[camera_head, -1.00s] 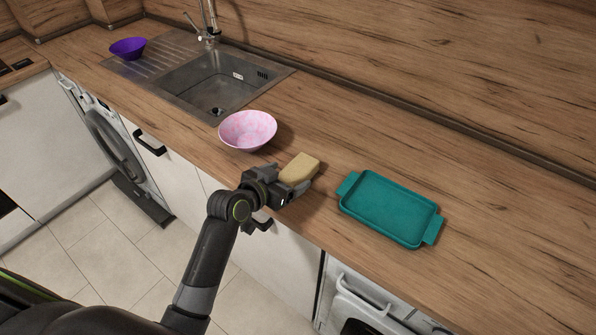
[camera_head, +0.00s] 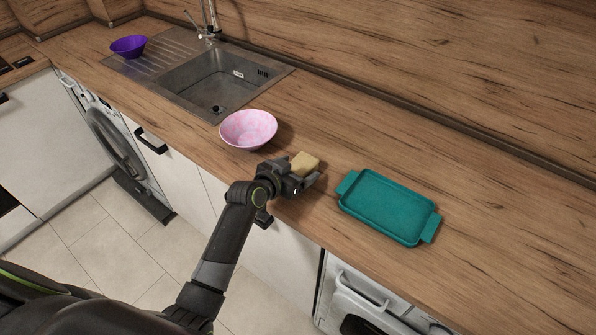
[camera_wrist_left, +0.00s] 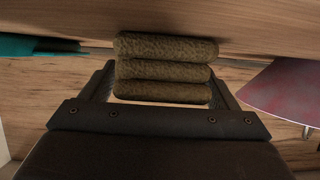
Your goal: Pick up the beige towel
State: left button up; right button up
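The beige towel (camera_head: 305,161) is folded and lies on the worktop between the pink bowl and the teal tray. In the left wrist view the towel (camera_wrist_left: 165,70) shows as a stack of rounded folds, darker there. My left gripper (camera_head: 301,172) is open at counter height, with one finger on each side of the towel's near part. In the left wrist view the fingers of the left gripper (camera_wrist_left: 165,90) flank the folds; I see no firm squeeze. Part of the towel is hidden by the gripper in the head view. My right gripper is not in view.
A pink bowl (camera_head: 248,130) stands just left of the towel. A teal tray (camera_head: 388,207) lies to the right. The sink (camera_head: 215,85) and a purple bowl (camera_head: 129,47) are farther left. The worktop (camera_head: 390,140) behind the towel is clear.

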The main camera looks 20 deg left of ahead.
pick_arm(q)
jog(key=c, duration=1.1)
